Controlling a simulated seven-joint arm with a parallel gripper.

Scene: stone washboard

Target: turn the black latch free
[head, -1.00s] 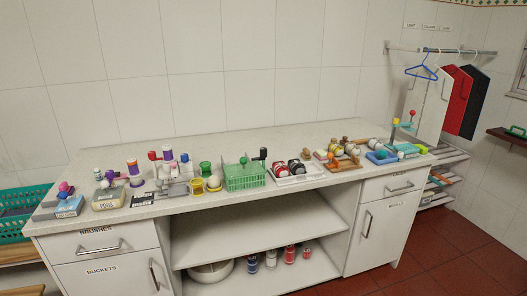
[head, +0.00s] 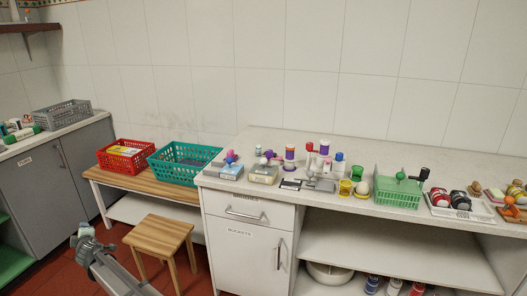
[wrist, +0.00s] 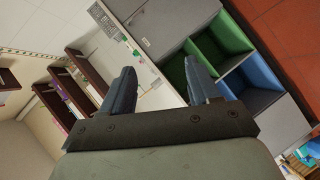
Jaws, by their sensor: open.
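A small black part (head: 424,173) stands up at the right end of the green basket (head: 396,190) on the white counter. It may be the black latch, but it is too small to tell. In the wrist view my gripper (wrist: 159,80) is open, with two dark fingers apart and nothing between them. My arm shows at the lower left of the head view, low over the floor and far from the counter. The wrist view shows no black latch; it looks towards shelves and a grey cabinet.
Several bottles and small items crowd the counter (head: 270,141) front. A wooden stool (head: 160,233) stands beside my arm. A red basket (head: 125,155) and a teal basket (head: 183,160) sit on a bench. A grey cabinet (head: 58,180) is at the left.

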